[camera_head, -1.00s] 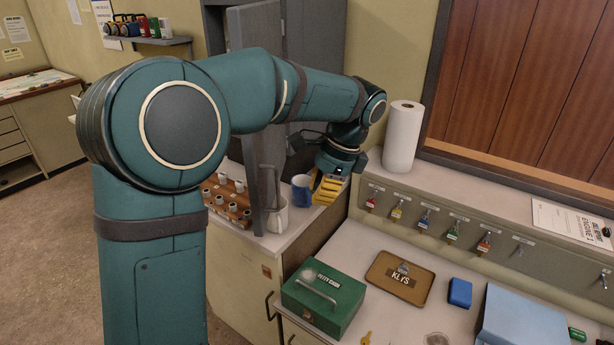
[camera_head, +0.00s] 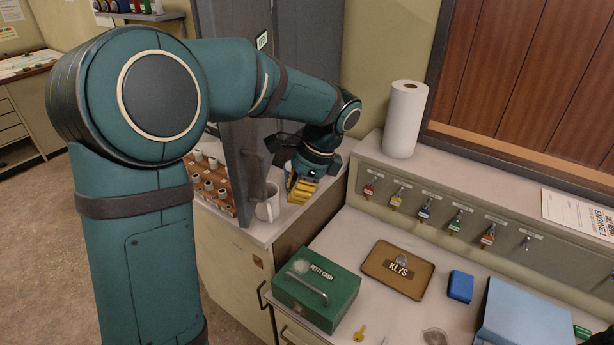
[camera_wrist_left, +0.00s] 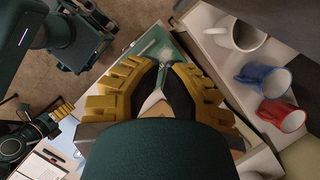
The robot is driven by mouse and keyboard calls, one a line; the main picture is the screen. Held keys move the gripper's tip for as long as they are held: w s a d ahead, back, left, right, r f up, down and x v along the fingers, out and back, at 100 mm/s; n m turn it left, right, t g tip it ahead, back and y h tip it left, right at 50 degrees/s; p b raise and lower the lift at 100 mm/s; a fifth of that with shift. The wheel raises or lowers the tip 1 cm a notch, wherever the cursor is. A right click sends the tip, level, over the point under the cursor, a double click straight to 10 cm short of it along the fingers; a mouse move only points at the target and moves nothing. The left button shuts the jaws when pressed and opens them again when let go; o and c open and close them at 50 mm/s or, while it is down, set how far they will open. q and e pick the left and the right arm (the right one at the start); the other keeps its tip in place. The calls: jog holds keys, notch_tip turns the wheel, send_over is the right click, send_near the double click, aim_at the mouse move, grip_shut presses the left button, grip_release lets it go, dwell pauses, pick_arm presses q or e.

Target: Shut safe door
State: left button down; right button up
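The grey safe door (camera_head: 240,165) stands open as an upright panel over the left counter, with a handle on its right side. My left arm hides part of it and much of the grey cabinet (camera_head: 308,45) behind. My left gripper (camera_head: 301,190) is right of the door, low over the counter beside the mugs. Its yellow fingers also show in the left wrist view (camera_wrist_left: 162,72), apart with nothing between them. I cannot tell whether it touches the door. My right gripper (camera_wrist_left: 62,111) shows small at the left of the left wrist view; its finger gap is unclear.
A white mug (camera_head: 268,204) and a blue mug (camera_head: 288,168) stand close to the left gripper. A red mug (camera_wrist_left: 281,114) shows in the wrist view. A stamp rack (camera_head: 212,183) is left of the door. A green cash box (camera_head: 316,289) and key tray (camera_head: 398,270) lie nearer.

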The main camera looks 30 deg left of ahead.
pick_arm(q)
jog(key=shift+s+a+r, duration=0.1)
jog(key=shift+s+a, duration=0.4)
jog(key=shift+a, duration=0.2)
jog(key=shift+s+a+r, duration=0.1)
jog(key=shift+s+a, duration=0.35)
jog(key=shift+a, duration=0.25)
